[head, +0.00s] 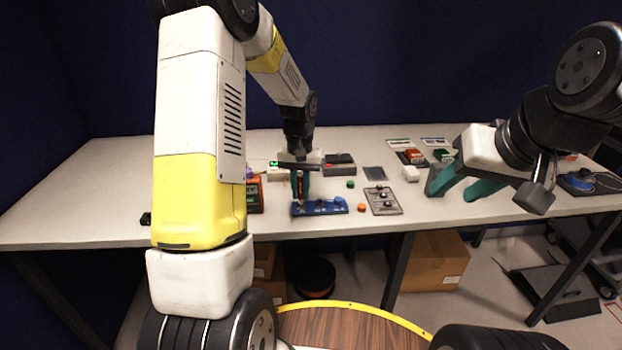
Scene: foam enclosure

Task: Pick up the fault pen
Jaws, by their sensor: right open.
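My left gripper (300,190) points down over the front middle of the table, its teal fingers just above a blue holder (320,207). A small reddish, upright thing (300,184) shows between these fingers; it may be the fault pen, but it is too small to be sure. I cannot tell whether the fingers grip it. My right gripper (466,189) is open and empty, its teal fingers apart above the right part of the table.
On the table (100,205) are an orange-and-dark meter (255,195), a grey panel with knobs (382,200), a green cube (350,184), an orange cube (361,208) and a dark grey box (339,165). A blue coil (580,181) lies far right. The left table area is mostly clear.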

